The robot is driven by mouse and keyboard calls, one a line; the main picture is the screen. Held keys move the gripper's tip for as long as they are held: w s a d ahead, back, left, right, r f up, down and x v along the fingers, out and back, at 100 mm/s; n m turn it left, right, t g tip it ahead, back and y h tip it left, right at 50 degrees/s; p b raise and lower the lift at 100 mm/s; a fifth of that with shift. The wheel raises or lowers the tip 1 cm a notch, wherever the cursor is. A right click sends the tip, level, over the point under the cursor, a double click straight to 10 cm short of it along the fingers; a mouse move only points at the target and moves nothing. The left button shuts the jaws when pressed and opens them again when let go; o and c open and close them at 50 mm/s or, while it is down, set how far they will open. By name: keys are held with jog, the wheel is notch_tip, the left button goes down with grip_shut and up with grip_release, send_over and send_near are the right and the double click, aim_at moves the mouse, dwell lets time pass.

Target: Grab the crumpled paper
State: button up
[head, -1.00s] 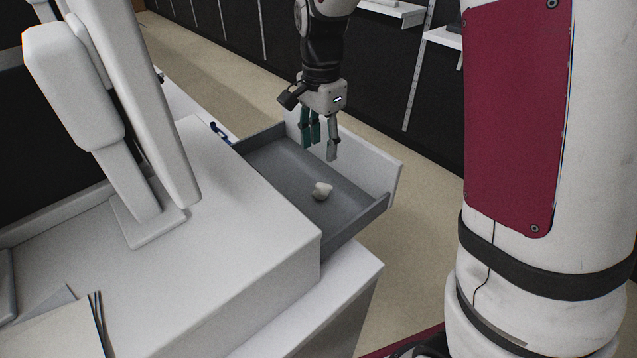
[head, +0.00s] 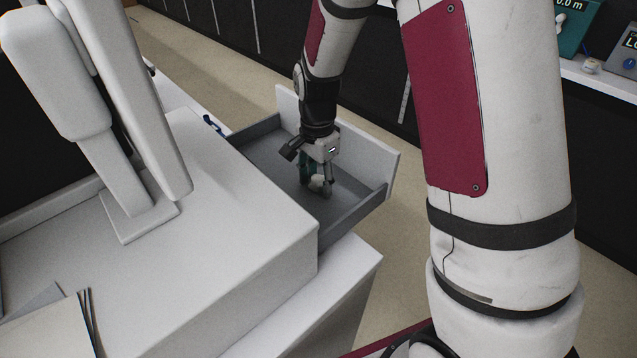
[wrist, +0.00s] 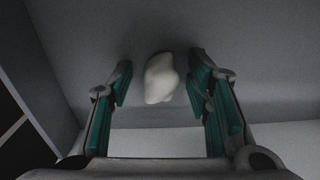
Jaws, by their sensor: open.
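The crumpled paper (head: 317,183) is a small off-white lump lying on the floor of the open grey drawer (head: 350,222). My gripper (head: 317,187) is down inside the drawer at the paper, and its fingers partly hide the paper in the head view. In the wrist view the paper (wrist: 161,78) sits between the tips of the two green-padded fingers of my gripper (wrist: 160,90). A gap shows on both sides of it. The gripper is open and holds nothing.
The drawer's white front panel (head: 375,150) and its grey side walls stand close around my gripper. A white counter (head: 215,250) with a white monitor stand (head: 145,205) is to the left. The beige floor is clear beyond the drawer.

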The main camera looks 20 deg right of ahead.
jog(key=shift+f, duration=0.1)
jog(key=shift+c, duration=0.6)
jog(key=c, duration=0.7)
